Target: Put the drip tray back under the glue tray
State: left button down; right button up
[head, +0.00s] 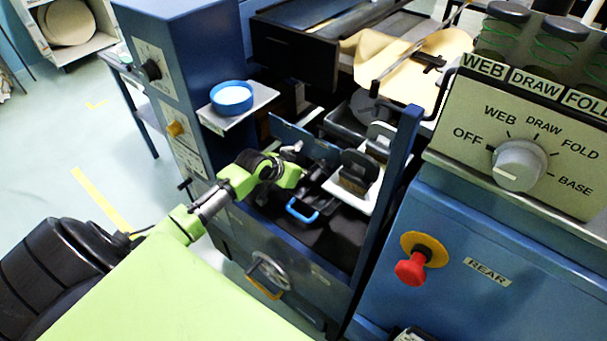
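A dark tray with a blue loop handle (302,213), which looks like the drip tray, lies inside the open bay of the blue machine. A white tray (352,202) with dark roller parts in it, which looks like the glue tray, is just to its right. I cannot tell how far the dark tray reaches beneath the white one. My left gripper (297,152) is at the bay's left side, behind and above the blue handle and apart from it. The green wrist partly hides its fingers, so their opening is unclear. My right gripper is not in view.
A blue-rimmed round dish (231,97) stands on a small shelf left of the bay. A blue upright (386,190) bounds the bay on the right. A handwheel (269,271) is below. A control panel (520,150) and red stop button (411,268) are at right.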

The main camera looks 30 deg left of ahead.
pick_arm(q)
jog(key=shift+f, duration=0.3)
jog(key=shift+f, duration=0.1)
jog(key=c, duration=2.3)
grip_release()
jog(key=shift+r, duration=0.2)
jog(key=v, duration=1.1)
jog(key=shift+s+r+p, duration=0.3)
